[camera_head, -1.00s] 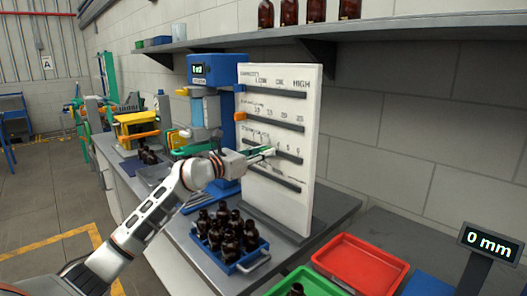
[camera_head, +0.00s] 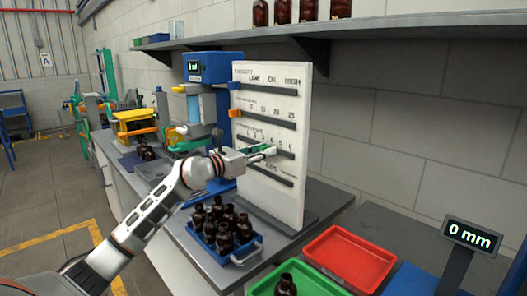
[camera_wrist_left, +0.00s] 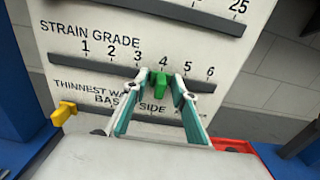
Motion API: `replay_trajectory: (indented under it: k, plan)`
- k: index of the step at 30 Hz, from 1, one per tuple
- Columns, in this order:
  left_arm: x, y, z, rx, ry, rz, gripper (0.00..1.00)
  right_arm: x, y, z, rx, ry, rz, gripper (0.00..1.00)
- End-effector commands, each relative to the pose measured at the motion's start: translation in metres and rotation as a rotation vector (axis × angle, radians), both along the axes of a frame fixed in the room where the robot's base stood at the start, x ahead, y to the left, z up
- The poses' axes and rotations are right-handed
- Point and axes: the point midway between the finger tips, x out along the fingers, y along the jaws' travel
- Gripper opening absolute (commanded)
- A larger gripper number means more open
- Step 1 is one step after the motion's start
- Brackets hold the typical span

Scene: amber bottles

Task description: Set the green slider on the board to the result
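The white board (camera_head: 300,130) stands upright on the bench with several horizontal slots. In the left wrist view, the green slider (camera_wrist_left: 159,82) sits on the "STRAIN GRADE" slot, just under the 4 of its 1 to 6 scale. In the head view, my left gripper (camera_head: 268,151) reaches the board from the left. The blue slider (camera_head: 234,86) and orange slider (camera_head: 235,113) stand at their slots' left ends. My right gripper is not in view.
A yellow slider (camera_wrist_left: 64,112) stands left on the slot below. A blue crate of amber bottles (camera_head: 241,258) is in front of the board. A red tray (camera_head: 350,260), a green tray (camera_head: 318,284) and a "0 mm" display (camera_head: 472,236) are at the right.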

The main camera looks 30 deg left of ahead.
Motion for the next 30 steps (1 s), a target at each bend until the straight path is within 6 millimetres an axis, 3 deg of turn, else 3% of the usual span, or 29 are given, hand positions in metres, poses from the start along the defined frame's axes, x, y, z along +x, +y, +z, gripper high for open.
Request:
replay_trajectory:
  k: [11, 24, 30]
  plan:
    - [-0.009, 0.004, 0.0, 0.001, 0.001, 0.001, 0.26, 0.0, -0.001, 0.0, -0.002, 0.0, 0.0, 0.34]
    - [-0.08, 0.028, -0.002, 0.003, 0.003, 0.001, 0.26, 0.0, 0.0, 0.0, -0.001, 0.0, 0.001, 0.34]
    - [-0.103, 0.036, -0.001, 0.001, 0.002, 0.001, 0.26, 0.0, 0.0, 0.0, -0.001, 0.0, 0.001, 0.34]
